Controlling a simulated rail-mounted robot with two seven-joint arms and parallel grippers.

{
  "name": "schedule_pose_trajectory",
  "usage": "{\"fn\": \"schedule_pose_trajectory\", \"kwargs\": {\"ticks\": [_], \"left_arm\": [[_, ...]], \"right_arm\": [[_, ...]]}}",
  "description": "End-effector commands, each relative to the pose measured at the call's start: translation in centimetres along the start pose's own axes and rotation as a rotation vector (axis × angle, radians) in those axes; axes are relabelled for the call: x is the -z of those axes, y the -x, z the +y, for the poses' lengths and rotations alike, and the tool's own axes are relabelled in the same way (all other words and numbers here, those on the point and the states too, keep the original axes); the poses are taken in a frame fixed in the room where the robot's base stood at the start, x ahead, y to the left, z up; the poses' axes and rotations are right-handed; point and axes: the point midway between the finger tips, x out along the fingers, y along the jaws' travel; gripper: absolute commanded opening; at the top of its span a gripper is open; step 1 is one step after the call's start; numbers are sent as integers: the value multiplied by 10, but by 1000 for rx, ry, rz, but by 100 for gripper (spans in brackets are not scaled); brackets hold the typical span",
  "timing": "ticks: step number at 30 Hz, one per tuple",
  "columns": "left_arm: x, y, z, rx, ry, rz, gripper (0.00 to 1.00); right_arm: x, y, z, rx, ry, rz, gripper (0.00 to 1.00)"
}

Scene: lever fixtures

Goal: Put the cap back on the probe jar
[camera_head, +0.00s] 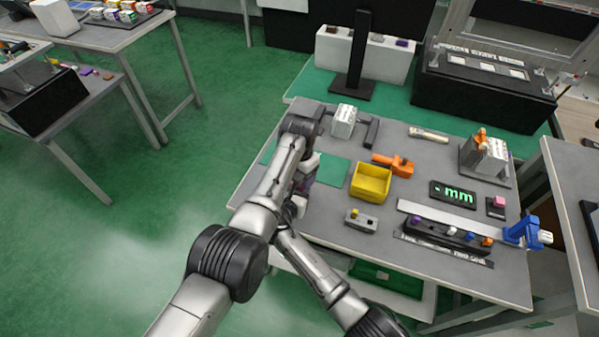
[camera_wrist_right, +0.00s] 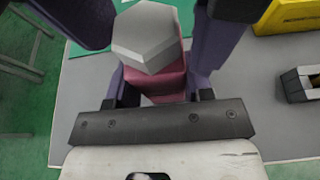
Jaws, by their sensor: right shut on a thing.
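My right gripper (camera_head: 303,182) is over the left part of the grey table, left of the yellow bin, partly hidden by arm links in the head view. In the right wrist view its dark purple fingers (camera_wrist_right: 152,42) are shut on a pink-red piece (camera_wrist_right: 165,84) with a grey faceted top (camera_wrist_right: 147,36). I cannot tell from these views whether this piece is the cap or the jar, and neither can be told for sure elsewhere. My left gripper cannot be made out.
The yellow bin (camera_head: 371,183) stands mid-table, with an orange lever part (camera_head: 393,164) behind it. A white block (camera_head: 344,121), a display (camera_head: 453,194) and a blue clamp (camera_head: 522,232) also stand there.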

Motion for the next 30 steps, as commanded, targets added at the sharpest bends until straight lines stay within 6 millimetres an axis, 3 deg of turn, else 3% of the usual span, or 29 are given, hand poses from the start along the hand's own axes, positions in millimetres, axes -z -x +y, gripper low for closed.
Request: {"fn": "schedule_pose_trajectory", "kwargs": {"ticks": [2,14,15,22,30], "left_arm": [[0,0,0,0,0,0,59],[0,0,0,0,0,0,21],[0,0,0,0,0,0,51],[0,0,0,0,0,0,73],[0,2,0,0,0,0,74]], "right_arm": [[0,0,0,0,0,0,0],[0,0,0,0,0,0,0],[0,0,0,0,0,0,0],[0,0,0,0,0,0,0],[0,0,0,0,0,0,0]]}}
